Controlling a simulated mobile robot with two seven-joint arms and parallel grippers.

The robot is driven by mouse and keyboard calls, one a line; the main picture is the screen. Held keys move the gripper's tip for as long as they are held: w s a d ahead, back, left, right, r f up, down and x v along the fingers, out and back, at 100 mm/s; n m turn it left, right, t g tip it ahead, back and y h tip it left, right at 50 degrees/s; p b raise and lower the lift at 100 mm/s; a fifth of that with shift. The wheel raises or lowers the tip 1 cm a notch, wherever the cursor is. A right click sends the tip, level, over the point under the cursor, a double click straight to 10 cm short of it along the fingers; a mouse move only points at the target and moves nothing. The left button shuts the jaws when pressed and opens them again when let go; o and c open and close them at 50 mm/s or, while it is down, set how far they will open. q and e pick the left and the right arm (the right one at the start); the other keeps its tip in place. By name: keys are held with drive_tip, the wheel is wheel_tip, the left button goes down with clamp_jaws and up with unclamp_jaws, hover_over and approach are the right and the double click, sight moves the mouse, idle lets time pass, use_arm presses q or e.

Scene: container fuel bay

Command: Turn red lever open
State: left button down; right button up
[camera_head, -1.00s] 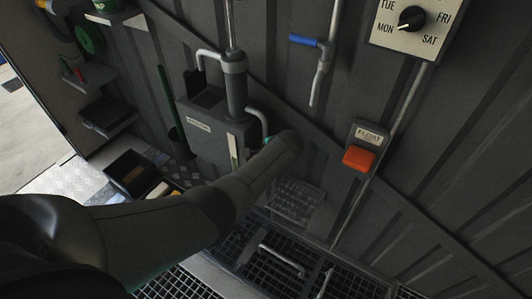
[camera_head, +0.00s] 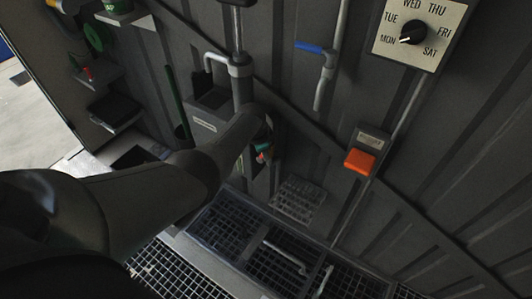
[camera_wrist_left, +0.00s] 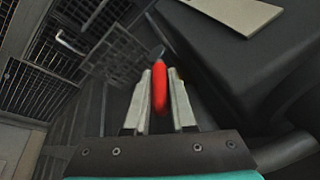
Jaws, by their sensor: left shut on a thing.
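The red lever (camera_wrist_left: 159,88) shows in the left wrist view, upright between the two pale fingers of my left gripper (camera_wrist_left: 159,95). The fingers are shut on it, and its dark pivot end shows just beyond them. In the head view my left gripper (camera_head: 263,153) is at the right side of the grey pump unit (camera_head: 207,127), mostly hidden behind my forearm. A small red bit shows there beside it. My right gripper is not in view.
A blue-handled tap (camera_head: 309,48) and an orange box (camera_head: 359,161) are on the ribbed wall to the right. A dial panel (camera_head: 420,32) is at top right. Grating (camera_head: 225,232) covers the floor below. Shelves (camera_head: 112,112) stand at left.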

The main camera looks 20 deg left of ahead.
use_arm(q)
drive_tip(key=shift+a+h+b, duration=0.4)
drive_tip(key=shift+h, duration=0.3)
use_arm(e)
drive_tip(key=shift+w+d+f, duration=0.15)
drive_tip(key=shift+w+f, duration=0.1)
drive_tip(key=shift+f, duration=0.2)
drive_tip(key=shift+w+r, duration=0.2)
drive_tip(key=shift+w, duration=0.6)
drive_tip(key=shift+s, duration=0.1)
use_arm(q)
drive_tip(key=c, duration=0.8)
unclamp_jaws()
drive_tip(key=shift+o, duration=0.2)
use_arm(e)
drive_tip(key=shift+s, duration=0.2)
